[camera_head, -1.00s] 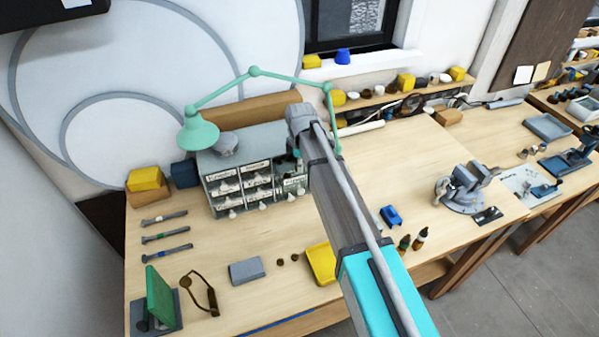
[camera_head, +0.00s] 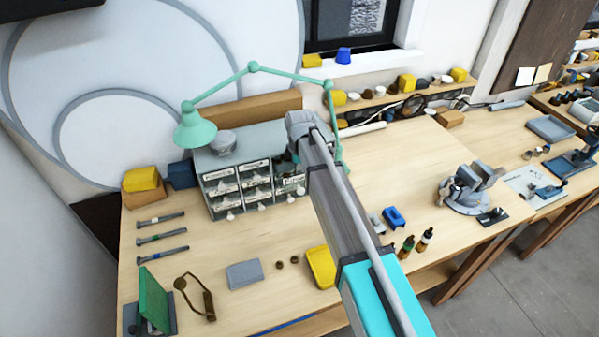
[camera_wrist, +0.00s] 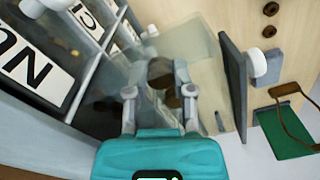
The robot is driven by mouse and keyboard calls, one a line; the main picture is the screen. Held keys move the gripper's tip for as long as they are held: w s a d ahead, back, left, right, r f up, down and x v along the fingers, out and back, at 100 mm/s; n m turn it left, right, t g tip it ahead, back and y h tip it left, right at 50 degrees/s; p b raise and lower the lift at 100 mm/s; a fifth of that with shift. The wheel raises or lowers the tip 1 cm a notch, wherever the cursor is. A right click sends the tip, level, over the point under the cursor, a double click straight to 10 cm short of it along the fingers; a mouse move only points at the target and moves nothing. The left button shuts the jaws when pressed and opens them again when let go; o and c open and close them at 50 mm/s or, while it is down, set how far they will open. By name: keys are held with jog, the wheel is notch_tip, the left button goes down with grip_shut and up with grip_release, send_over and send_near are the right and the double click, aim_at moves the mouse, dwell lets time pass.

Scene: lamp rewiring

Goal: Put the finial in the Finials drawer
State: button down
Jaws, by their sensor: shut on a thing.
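My gripper (camera_wrist: 160,88) is shut on a small round brown finial (camera_wrist: 160,70) in the wrist view. The fingers and finial are at an open drawer with see-through sides (camera_wrist: 200,42). Its dark front panel (camera_wrist: 234,75) carries a white knob. Whether the finial touches the drawer floor, I cannot tell. My arm hides the finial and most of my gripper there.
Other labelled drawers (camera_wrist: 35,70) with white knobs are at left in the wrist view. A green lamp (camera_head: 196,128) arches over the cabinet. A yellow tray (camera_head: 321,266), grey block (camera_head: 243,274) and two small brown pieces (camera_head: 287,262) lie in front.

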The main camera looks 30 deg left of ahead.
jog(key=shift+f, duration=0.15)
jog(key=shift+c, duration=2.4)
grip_release()
jog(key=shift+r, duration=0.2)
notch_tip(320, 180, up, 12)
jog(key=p, duration=1.2)
